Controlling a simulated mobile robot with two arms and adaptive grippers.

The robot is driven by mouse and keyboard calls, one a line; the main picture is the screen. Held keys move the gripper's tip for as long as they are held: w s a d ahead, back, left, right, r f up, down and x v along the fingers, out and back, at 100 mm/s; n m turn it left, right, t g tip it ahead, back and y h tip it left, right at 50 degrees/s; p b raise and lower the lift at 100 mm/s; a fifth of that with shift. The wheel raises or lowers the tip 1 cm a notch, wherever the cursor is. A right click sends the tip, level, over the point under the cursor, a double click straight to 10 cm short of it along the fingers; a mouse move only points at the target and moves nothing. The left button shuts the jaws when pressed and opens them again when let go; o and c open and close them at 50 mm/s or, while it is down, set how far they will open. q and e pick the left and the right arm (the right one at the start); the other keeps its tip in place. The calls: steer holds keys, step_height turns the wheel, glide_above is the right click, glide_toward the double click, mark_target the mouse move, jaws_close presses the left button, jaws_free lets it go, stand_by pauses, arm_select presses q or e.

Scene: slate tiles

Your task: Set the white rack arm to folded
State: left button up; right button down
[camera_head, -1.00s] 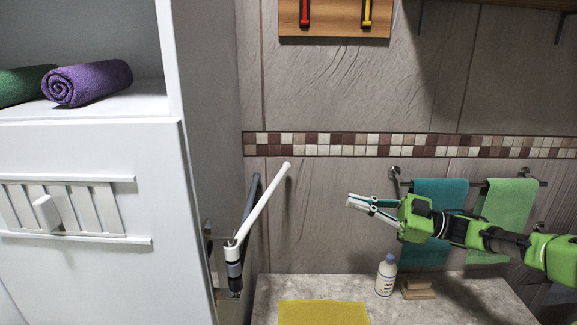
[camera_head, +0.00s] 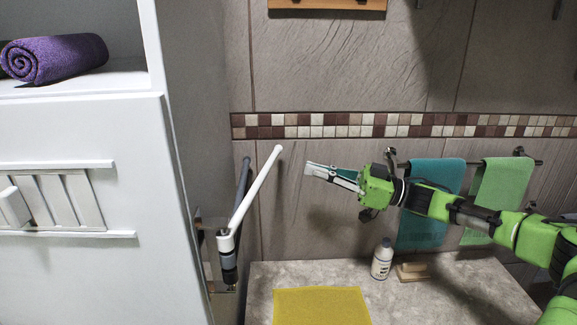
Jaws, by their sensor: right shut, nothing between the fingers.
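The white rack arm (camera_head: 255,190) is a slim white rod on a bracket at the cabinet's right side. It slants up and to the right from its pivot and stands out from the cabinet. A dark grey arm (camera_head: 243,186) sits just behind and left of it on the same bracket. My right gripper (camera_head: 308,172) is shut and empty. It points left, a short way right of the white arm's upper tip, and appears apart from it. My left gripper is not in view.
A white cabinet (camera_head: 90,130) with a purple rolled towel (camera_head: 55,57) fills the left. Below are a stone counter (camera_head: 420,300), yellow cloth (camera_head: 320,306), white bottle (camera_head: 381,259) and tan block (camera_head: 412,271). Teal (camera_head: 425,200) and green (camera_head: 498,195) towels hang behind my right arm.

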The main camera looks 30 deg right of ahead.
mark_target(276, 157)
steer(key=p+x, duration=0.1)
steer(key=x, duration=0.1)
steer(key=p+x, duration=0.2)
steer(key=x, duration=0.1)
steer(key=shift+w+a+r, duration=0.2)
steer(key=shift+r, duration=0.1)
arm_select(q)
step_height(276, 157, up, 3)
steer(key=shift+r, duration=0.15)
arm_select(e)
steer(key=shift+w+a+f, duration=0.1)
steer(key=shift+w+a, duration=0.25)
steer(key=shift+a, duration=0.05)
steer(key=shift+d, duration=0.1)
